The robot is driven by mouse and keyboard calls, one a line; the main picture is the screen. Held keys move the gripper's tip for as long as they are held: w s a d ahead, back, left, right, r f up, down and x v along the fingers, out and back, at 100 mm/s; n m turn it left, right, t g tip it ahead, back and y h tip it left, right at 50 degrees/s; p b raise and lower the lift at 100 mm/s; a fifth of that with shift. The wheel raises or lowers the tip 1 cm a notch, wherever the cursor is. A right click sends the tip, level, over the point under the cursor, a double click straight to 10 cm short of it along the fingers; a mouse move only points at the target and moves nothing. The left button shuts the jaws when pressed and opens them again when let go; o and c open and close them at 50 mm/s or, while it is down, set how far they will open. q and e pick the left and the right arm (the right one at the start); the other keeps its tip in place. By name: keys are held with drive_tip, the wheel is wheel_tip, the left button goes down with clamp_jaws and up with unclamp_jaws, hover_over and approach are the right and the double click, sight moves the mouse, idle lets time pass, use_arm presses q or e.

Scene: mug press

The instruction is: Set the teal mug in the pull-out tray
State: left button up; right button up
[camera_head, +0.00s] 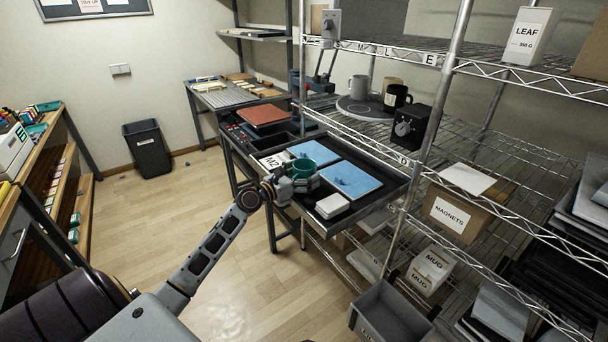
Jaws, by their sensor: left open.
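The teal mug (303,167) is in the dark pull-out tray area, low beside two blue pads; whether its base touches the surface cannot be told. The pull-out tray (372,203) extends from the wire shelving toward the left. My left gripper (298,183) is open, right at the near side of the mug, and its fingers partly cover the mug's lower part. My right gripper is out of view.
Blue pads (350,180) and a white block (332,206) lie on the tray. Grey and black mugs (397,96) stand on the shelf above. A metal shelf post (430,110) rises to the right. A grey bin (390,312) stands below.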

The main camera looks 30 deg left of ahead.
use_arm(q)
drive_tip(key=shift+v, duration=5.85)
drive_tip(key=shift+s, duration=0.15)
drive_tip(key=shift+a, duration=0.15)
